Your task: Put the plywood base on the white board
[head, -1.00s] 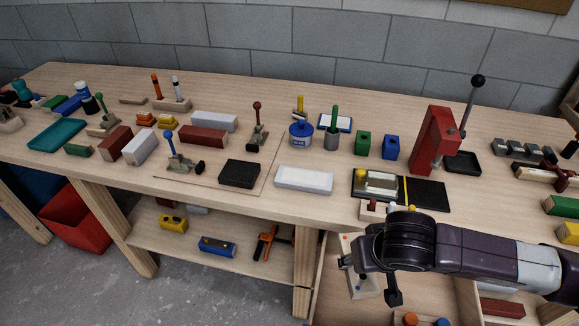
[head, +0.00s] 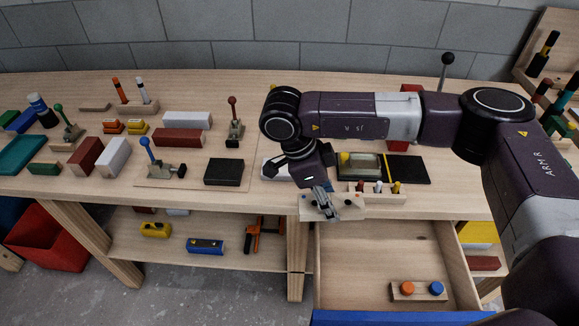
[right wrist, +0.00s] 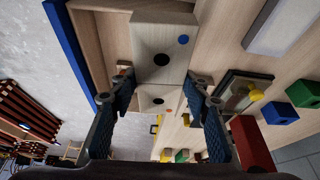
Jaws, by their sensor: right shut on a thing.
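The plywood base (head: 352,206), a pale block with dark holes, is held in my right gripper (head: 326,205) in front of the bench edge, above the open drawer. My left gripper is not in view.
The open drawer (head: 370,305) below holds a block with orange and blue knobs (head: 418,291). A peg rack (head: 385,194) and a dark tray with a yellow line (head: 410,168) stand right of the board. A black block (head: 223,172) lies to its left.

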